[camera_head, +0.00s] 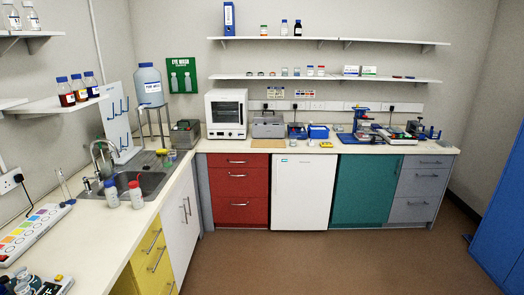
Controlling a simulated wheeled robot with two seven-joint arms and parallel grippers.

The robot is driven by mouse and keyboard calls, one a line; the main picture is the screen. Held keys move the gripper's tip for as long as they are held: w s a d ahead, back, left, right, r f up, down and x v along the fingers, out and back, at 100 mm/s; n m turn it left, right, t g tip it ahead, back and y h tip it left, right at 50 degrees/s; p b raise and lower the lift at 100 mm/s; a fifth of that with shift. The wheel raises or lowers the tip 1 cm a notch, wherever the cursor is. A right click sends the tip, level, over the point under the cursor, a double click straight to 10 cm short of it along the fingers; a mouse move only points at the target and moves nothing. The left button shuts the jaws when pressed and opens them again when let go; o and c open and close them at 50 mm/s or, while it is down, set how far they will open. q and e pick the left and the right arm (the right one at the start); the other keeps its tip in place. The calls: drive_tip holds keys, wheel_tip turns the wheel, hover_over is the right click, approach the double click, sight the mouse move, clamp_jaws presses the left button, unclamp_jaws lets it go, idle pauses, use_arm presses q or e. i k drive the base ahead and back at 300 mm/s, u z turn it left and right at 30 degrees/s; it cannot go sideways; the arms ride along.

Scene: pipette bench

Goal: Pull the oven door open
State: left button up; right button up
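The oven (226,131) is a white box with a dark glass window in its front door (226,112). It stands on the back counter, above the red drawers and right of the sink. The door looks shut, flush with the front. Its handle is too small to make out clearly. Neither of my grippers shows in the head view.
A grey case (268,127) stands just right of the oven, and a grey box (185,134) stands to its left. Red drawers (238,184) and a white under-counter unit (303,192) are below the counter. The brown floor (300,262) in front is clear.

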sight(240, 98)
drive_tip(key=u, duration=0.15)
drive_tip(key=i, duration=1.95)
drive_tip(key=u, duration=0.25)
drive_tip(key=i, duration=1.95)
drive_tip(key=u, duration=0.15)
